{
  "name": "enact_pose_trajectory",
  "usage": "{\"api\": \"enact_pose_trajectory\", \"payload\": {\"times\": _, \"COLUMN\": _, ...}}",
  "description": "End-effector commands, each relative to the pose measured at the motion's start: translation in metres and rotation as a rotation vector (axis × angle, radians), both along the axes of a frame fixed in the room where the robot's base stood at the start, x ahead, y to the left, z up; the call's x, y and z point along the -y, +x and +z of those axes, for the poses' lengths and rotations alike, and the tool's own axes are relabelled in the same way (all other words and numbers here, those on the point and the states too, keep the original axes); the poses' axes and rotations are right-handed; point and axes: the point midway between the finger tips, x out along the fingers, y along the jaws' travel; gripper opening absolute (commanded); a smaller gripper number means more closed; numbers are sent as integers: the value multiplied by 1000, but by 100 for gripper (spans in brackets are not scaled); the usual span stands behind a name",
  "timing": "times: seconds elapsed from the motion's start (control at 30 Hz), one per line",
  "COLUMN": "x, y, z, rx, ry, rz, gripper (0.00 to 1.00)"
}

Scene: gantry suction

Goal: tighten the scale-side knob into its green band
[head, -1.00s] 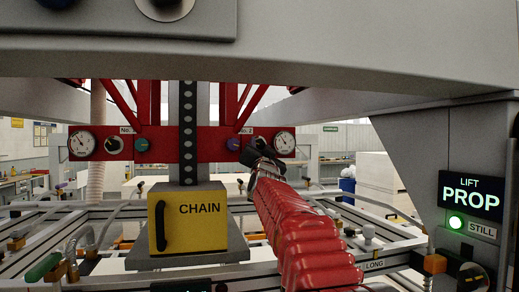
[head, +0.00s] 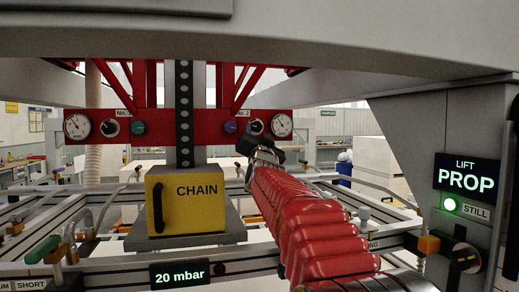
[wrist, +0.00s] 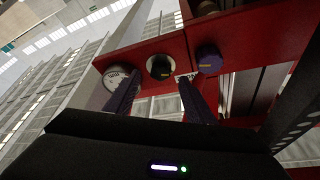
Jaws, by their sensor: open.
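A red crossbeam (head: 205,124) carries round gauges and knobs. At its right, by a "No. 2" label, are a white gauge (head: 281,125), a black knob (head: 256,126) with a yellow mark and a blue-purple knob (head: 230,127). At its left are another gauge (head: 77,126), a black knob (head: 109,127) and a teal knob (head: 138,127). No readable label says which is the scale-side knob, and no green band is discernible. My gripper (head: 258,146) is open just below the right black knob. In the wrist view that knob (wrist: 159,67) appears between my gripper's fingertips (wrist: 157,80), apparently untouched.
A yellow CHAIN box (head: 186,205) stands below the beam's middle. A grey post (head: 445,130) at right bears a "LIFT PROP" sign, a lit green "STILL" lamp (head: 450,204) and a dark knob (head: 465,258). A display (head: 180,274) reads 20 mbar. Frame rails and hoses cross below my arm.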

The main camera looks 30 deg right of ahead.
Motion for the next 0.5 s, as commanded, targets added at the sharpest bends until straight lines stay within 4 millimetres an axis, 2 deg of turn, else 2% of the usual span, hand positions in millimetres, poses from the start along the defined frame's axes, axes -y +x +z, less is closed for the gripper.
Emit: {"api": "enact_pose_trajectory", "payload": {"times": 0.5, "x": -25, "y": -54, "z": -21, "rx": 1, "ry": 0, "rz": 0, "gripper": 49}}
